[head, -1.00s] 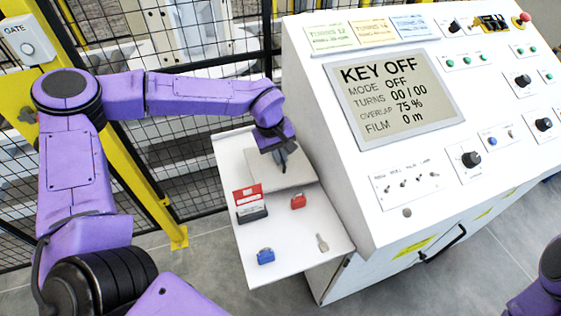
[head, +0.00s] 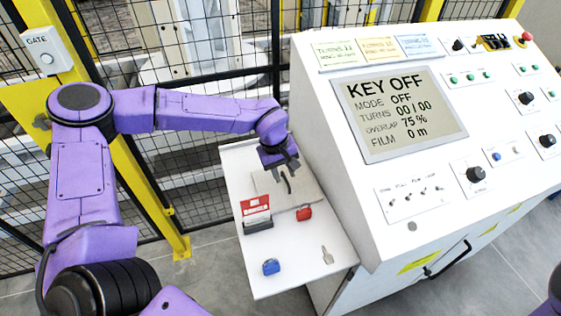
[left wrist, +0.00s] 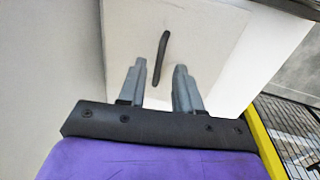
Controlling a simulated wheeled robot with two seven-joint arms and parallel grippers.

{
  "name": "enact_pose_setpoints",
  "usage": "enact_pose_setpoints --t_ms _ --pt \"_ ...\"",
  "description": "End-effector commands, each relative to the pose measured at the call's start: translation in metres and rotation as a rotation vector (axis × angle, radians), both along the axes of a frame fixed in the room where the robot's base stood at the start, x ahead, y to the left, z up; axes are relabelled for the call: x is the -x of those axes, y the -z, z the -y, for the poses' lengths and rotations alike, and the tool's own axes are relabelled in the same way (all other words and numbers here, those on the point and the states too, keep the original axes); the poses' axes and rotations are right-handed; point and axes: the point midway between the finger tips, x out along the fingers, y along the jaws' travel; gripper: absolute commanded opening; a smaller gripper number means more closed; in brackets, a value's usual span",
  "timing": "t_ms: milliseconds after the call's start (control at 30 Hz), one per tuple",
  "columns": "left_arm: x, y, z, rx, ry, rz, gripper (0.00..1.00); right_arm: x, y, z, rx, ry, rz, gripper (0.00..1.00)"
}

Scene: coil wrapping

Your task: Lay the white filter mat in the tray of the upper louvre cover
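The white filter mat (head: 303,190) lies flat on the white side shelf at the console's left. A dark upright handle (head: 288,184) stands on it. My left gripper (head: 282,176) is over the mat, fingers pointing down, open and empty. In the left wrist view the mat (left wrist: 215,40) lies beyond the fingers of the left gripper (left wrist: 158,70), and the dark handle (left wrist: 162,58) shows in the gap between the fingertips, apparently touching neither. The upper louvre cover and its tray are not recognisable in view. My right gripper is out of view.
The console (head: 345,215) rises close at right. A black mesh fence (head: 200,190) stands behind.

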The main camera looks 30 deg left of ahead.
Motion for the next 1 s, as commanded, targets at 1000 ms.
enact_pose_setpoints --t_ms 1000 --pt "-0.032 -0.06 0.017 -0.155 0.081 -0.322 0.4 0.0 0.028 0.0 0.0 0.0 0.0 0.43"
